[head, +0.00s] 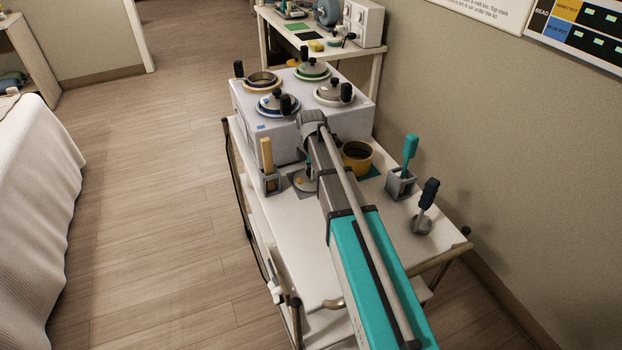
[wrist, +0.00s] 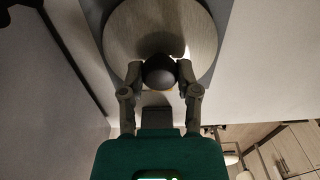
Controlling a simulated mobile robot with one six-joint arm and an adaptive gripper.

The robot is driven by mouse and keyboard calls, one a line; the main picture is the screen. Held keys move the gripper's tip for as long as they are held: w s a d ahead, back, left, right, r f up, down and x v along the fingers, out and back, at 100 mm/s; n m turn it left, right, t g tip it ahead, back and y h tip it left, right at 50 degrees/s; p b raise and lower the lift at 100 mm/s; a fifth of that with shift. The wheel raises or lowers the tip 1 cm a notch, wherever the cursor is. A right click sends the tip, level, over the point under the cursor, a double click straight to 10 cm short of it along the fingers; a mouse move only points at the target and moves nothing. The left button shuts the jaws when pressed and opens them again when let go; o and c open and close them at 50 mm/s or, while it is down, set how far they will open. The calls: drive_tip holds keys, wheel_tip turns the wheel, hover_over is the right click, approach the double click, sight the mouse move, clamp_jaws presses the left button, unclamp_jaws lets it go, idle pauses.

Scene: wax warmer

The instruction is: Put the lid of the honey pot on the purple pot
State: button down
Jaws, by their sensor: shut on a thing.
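The honey pot (head: 357,156) stands without a lid on the cart top, dark inside, right of my arm. My gripper (wrist: 160,77) is shut on that knob, with one finger on each side. In the head view my arm hides most of the gripper and part of the lid.
The warmer (head: 282,143) also holds lidded pots: green-rimmed (head: 312,74), blue-rimmed (head: 276,110) and another at right (head: 334,97). Black upright handles stand around them.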

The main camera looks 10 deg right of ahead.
drive_tip(key=shift+r+p, duration=0.45)
idle(0.6)
drive_tip(key=shift+r+p, duration=1.6)
drive_tip(key=shift+r, duration=0.25)
